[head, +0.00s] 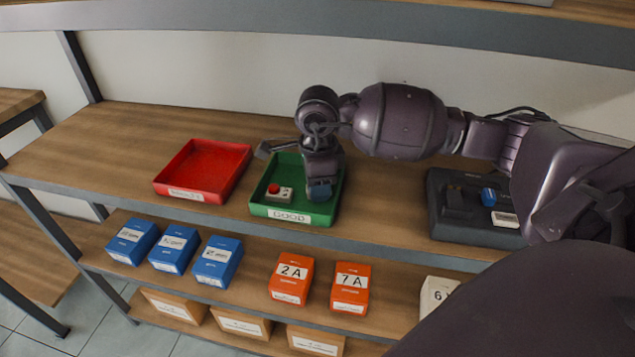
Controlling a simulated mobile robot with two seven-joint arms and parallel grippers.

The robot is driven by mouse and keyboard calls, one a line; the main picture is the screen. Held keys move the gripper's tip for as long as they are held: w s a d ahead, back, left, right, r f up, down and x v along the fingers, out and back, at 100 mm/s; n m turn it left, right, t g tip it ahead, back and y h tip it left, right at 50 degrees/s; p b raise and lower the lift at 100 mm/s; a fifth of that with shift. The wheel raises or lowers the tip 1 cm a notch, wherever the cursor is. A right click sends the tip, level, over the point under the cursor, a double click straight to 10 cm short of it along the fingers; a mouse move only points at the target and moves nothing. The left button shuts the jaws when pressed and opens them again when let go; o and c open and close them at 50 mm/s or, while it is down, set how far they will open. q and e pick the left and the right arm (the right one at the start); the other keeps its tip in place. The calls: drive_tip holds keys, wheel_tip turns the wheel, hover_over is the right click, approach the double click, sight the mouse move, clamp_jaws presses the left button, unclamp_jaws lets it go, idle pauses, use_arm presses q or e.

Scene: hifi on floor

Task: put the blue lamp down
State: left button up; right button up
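My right gripper (321,178) points down into the right part of the green tray (260,207), which stands on the shelf's upper board. A dark blue piece (320,190) shows at its fingertips, low over the tray floor. It may be the blue lamp, but the hand covers most of it, and I cannot tell whether the fingers grip it or whether it touches the tray. A small white part with a red top (274,189) lies in the tray, left of the gripper. My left gripper is not in view.
An empty red tray (203,169) stands left of the green one. A dark device (445,222) with a bright blue part (488,197) stands to the right. Blue boxes (173,249) and orange boxes (291,279) stand on the lower board. Another board crosses overhead.

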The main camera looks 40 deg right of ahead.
drive_tip(key=shift+o, duration=1.4)
drive_tip(key=shift+r+p, duration=0.4)
drive_tip(key=shift+r, duration=3.55)
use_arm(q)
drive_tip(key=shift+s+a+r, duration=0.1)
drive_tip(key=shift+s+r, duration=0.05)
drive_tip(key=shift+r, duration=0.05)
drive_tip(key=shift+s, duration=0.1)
use_arm(e)
drive_tip(key=shift+s, duration=0.1)
